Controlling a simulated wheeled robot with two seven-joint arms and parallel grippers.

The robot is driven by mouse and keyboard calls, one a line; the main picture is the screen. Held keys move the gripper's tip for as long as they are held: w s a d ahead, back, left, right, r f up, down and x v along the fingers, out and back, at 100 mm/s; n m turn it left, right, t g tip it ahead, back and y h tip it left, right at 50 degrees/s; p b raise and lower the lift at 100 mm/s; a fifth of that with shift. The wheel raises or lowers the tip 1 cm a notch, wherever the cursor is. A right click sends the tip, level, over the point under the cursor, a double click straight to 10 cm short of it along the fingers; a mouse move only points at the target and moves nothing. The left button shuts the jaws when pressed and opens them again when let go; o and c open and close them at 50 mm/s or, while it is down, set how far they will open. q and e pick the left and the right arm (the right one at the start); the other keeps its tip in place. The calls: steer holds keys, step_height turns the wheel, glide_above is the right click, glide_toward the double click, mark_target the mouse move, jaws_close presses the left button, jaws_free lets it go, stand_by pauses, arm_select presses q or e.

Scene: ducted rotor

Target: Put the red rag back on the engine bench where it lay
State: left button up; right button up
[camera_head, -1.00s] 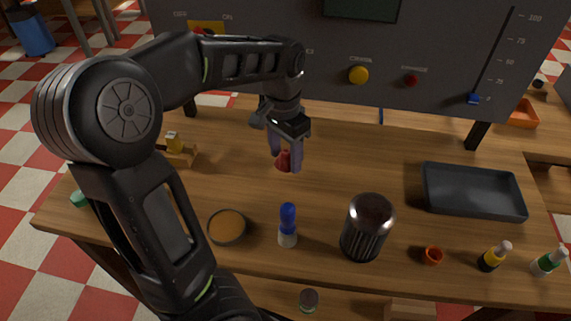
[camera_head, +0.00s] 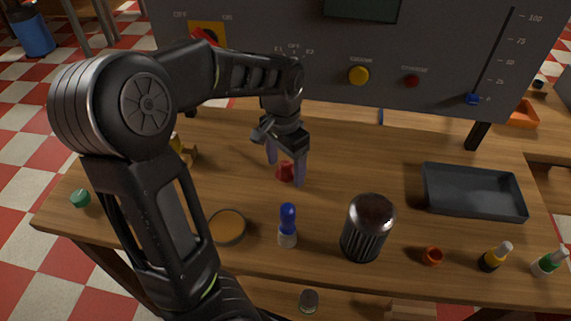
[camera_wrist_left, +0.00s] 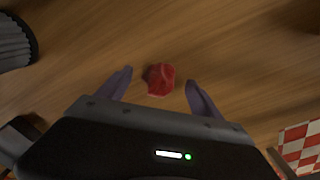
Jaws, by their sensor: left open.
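The red rag (camera_head: 285,171) is a small crumpled lump on the wooden engine bench (camera_head: 350,160), near its middle. In the left wrist view the rag (camera_wrist_left: 160,79) lies on the wood between and just beyond the fingertips, with a gap on both sides. My left gripper (camera_head: 286,172) is open above the bench at the rag, its purple fingers apart; it also shows in the left wrist view (camera_wrist_left: 158,85). One finger partly overlaps the rag's edge in the head view. My right gripper is not in view.
A blue-capped bottle (camera_head: 288,226), a dark ribbed cylinder (camera_head: 367,228) and a round tin (camera_head: 227,226) stand nearer the front edge. A black tray (camera_head: 473,192) lies at right. A grey control panel (camera_head: 300,65) rises behind. Bare wood lies between rag and tray.

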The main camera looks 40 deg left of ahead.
mark_target(284, 163)
arm_select(q)
step_height(284, 163, up, 12)
steer(key=shift+a, duration=0.2)
stand_by(0.5)
stand_by(0.5)
